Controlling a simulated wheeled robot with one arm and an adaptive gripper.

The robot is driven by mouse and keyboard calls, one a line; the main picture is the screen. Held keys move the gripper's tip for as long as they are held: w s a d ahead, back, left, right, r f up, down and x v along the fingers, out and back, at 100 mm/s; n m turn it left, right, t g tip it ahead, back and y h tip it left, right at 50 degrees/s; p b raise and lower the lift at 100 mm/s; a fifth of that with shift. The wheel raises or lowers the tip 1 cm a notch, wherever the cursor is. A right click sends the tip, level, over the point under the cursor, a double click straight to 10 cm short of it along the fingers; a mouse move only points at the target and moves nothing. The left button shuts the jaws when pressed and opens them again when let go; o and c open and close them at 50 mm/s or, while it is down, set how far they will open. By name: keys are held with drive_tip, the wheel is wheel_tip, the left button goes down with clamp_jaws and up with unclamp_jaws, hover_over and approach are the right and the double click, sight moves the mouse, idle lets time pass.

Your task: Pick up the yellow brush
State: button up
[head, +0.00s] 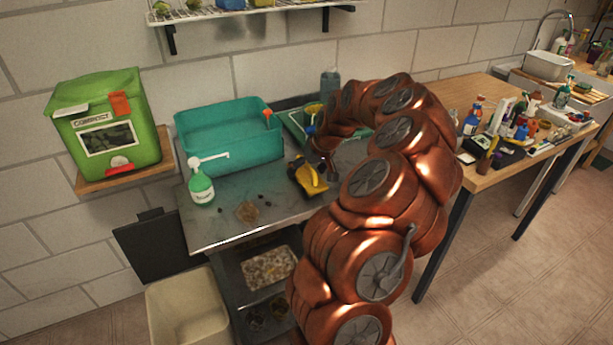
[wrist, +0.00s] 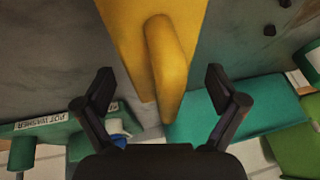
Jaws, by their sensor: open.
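The yellow brush (head: 309,179) lies on the grey metal bench (head: 229,223) in the head view, just left of my arm. In the wrist view the yellow brush (wrist: 170,60) fills the upper middle, close to the camera, with its rounded handle part pointing down between the fingers. My gripper (wrist: 159,80) is open, one black finger on each side of the brush, with a gap on both sides. In the head view my gripper (head: 314,172) is small and dark beside the brush; its fingers are hard to make out there.
A teal tub (head: 228,150) stands behind the brush at the back of the bench. A green spray bottle (head: 201,186) stands at the left, and a green tray (head: 296,125) lies at the back right. A crowded wooden table (head: 462,92) is to the right.

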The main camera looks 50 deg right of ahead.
drive_tip(key=c, duration=1.3)
drive_tip(key=shift+r, duration=0.15)
drive_tip(key=shift+r+b, duration=0.8)
drive_tip(key=shift+r, duration=0.8)
drive_tip(key=s+a+r+b, duration=0.1)
drive_tip(key=s+a+b, duration=0.3)
drive_tip(key=s+a, duration=0.7)
drive_tip(key=shift+a+r, duration=0.2)
drive_tip(key=shift+r, duration=0.1)
drive_tip(key=shift+s, duration=0.1)
